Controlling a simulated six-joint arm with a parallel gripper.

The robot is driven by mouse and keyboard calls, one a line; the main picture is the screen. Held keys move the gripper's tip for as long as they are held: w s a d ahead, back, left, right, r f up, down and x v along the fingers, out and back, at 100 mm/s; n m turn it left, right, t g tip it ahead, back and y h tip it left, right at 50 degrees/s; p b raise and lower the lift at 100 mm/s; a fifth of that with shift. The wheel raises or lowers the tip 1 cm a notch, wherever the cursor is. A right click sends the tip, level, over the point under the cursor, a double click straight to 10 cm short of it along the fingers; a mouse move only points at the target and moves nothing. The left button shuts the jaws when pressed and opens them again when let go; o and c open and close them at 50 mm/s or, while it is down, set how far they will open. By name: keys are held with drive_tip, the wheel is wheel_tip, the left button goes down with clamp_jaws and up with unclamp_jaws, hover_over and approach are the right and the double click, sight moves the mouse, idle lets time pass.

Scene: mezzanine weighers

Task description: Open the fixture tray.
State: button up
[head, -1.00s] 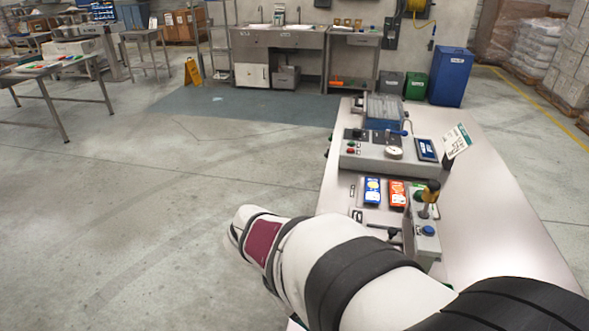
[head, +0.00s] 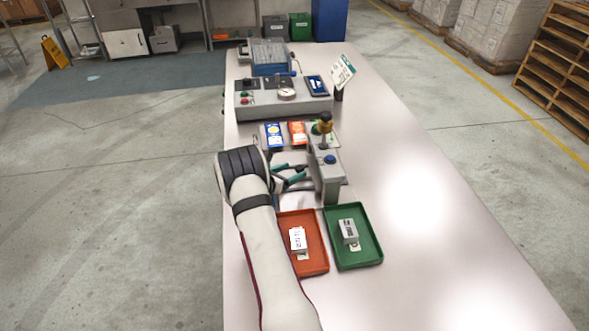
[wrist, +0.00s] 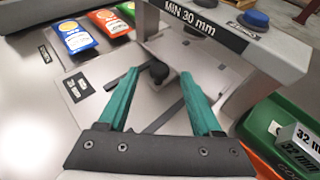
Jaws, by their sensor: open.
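The grey test fixture (head: 327,172) stands on the bench, with a yellow-topped post and a blue button on it. In the wrist view its grey bridge (wrist: 245,42) carries a "MIN 30 mm" label. In the head view my gripper (head: 296,174) is just left of the fixture.
An orange tray (head: 319,264) and a green tray (head: 368,255), each with a small block in it, sit in front of the fixture. Blue (head: 274,141) and orange (head: 297,133) packets lie behind it, then a grey control box (head: 262,106). The bench's right side is clear.

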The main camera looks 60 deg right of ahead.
sight(313, 171)
drive_tip(key=shift+x, duration=1.25)
clamp_jaws()
drive_tip(key=shift+s, duration=0.1)
idle(0.3)
